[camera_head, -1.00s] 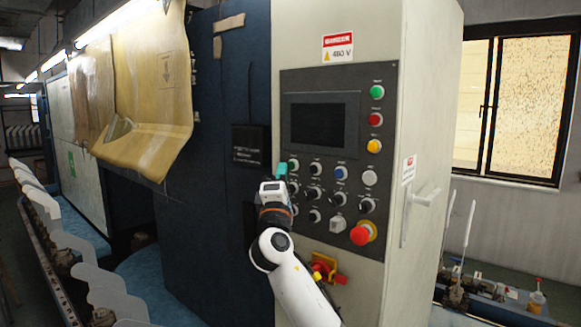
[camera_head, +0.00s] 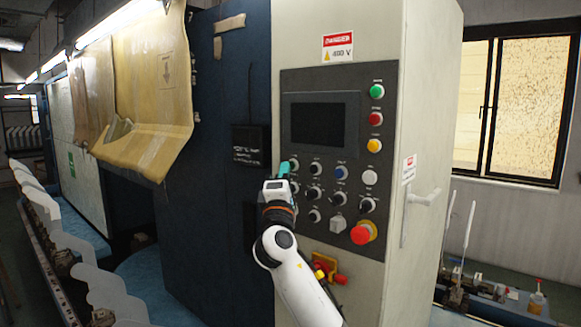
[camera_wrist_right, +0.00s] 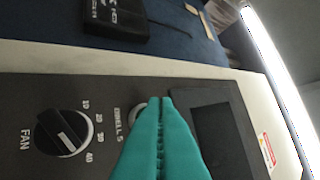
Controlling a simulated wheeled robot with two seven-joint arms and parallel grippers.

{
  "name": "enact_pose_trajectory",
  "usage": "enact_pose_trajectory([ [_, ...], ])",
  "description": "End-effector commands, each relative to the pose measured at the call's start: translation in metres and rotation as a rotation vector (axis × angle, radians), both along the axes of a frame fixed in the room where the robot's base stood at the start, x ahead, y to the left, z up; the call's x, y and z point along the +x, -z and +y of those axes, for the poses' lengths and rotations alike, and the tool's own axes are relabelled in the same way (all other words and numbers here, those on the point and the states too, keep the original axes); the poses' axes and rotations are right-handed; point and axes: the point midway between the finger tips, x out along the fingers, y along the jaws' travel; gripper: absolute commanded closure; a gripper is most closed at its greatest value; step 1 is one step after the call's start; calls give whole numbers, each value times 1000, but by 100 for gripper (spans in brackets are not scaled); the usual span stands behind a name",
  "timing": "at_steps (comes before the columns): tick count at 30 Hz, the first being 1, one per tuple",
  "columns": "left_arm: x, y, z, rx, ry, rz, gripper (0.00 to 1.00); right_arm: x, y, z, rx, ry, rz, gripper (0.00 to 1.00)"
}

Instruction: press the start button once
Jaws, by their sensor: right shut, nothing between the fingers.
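A green round button (camera_head: 377,92) sits at the upper right of the dark control panel (camera_head: 320,79). Its small label is too blurred to read in the head view. My right gripper (camera_head: 286,167) has teal fingers and is at the panel's left edge, by the left end of the upper row of knobs, well left of and below the green button. In the right wrist view its fingers (camera_wrist_right: 160,101) are shut and empty, partly hiding a round control with a pale rim (camera_wrist_right: 137,112). Contact cannot be told. My left gripper is out of view.
A red mushroom button (camera_head: 362,233) is at the panel's lower right. Red (camera_head: 375,118) and yellow (camera_head: 374,145) buttons are under the green one. A black knob marked FAN (camera_wrist_right: 64,132) is near the fingers. A door handle (camera_head: 423,197) projects from the cabinet's right side.

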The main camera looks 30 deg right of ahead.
Motion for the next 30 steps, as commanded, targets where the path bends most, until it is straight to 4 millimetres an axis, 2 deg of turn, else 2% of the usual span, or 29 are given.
enact_pose_trajectory([
  [30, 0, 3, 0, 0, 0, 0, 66, 3, 0, -9, 1, 2, -1, 100],
])
